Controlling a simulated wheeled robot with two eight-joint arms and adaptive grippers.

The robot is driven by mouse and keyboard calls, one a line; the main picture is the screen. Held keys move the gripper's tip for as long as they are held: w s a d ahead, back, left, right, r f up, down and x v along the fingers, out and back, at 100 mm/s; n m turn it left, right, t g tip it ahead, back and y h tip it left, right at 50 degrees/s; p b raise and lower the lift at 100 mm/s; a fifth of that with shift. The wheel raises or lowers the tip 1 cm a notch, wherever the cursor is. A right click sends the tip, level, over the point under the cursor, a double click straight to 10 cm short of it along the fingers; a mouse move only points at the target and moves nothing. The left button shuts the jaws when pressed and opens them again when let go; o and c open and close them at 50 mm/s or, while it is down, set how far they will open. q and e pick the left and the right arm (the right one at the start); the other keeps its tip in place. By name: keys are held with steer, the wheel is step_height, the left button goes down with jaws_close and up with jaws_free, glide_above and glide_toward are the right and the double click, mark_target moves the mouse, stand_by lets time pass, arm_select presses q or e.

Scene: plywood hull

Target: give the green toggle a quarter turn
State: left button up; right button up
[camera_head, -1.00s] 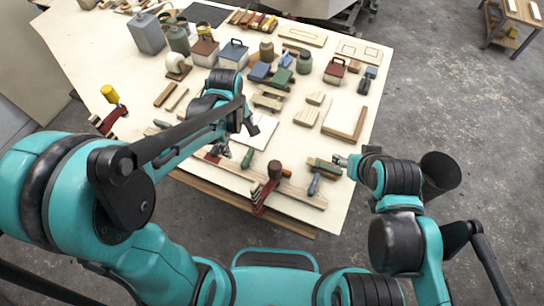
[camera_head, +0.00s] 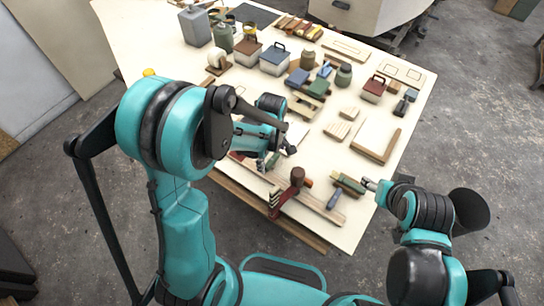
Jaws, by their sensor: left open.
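A green part (camera_head: 318,87) rests among blue pieces on wooden blocks in the middle of the table. A small green handle-like piece (camera_head: 272,162) shows at the table's front, partly hidden by my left gripper. I cannot tell which of these is the toggle, nor its turn angle. My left gripper (camera_head: 277,154) is open, pointing down over the front of the table, close to the small green piece; contact cannot be told. My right gripper (camera_head: 370,184) is at the front right edge, beside a green-and-wood block (camera_head: 348,184). Its jaws are too small to read.
Wooden boards (camera_head: 377,140) lie on the right. Tins, boxes and a grey canister (camera_head: 195,26) crowd the back. Bare tabletop (camera_head: 415,110) shows at the right.

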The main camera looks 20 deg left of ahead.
arm_select(q)
steer(key=c, duration=1.2)
steer(key=shift+o, duration=0.2)
steer(key=m+b, duration=0.1)
steer(key=m, duration=0.3)
steer(key=m+b, duration=0.1)
steer(key=m, duration=0.3)
steer(key=shift+m+b, duration=0.3)
steer(key=m+b, duration=0.1)
steer(key=m, duration=0.8)
steer(key=shift+m, duration=0.3)
steer(key=o, duration=1.2)
steer(key=shift+c, duration=0.2)
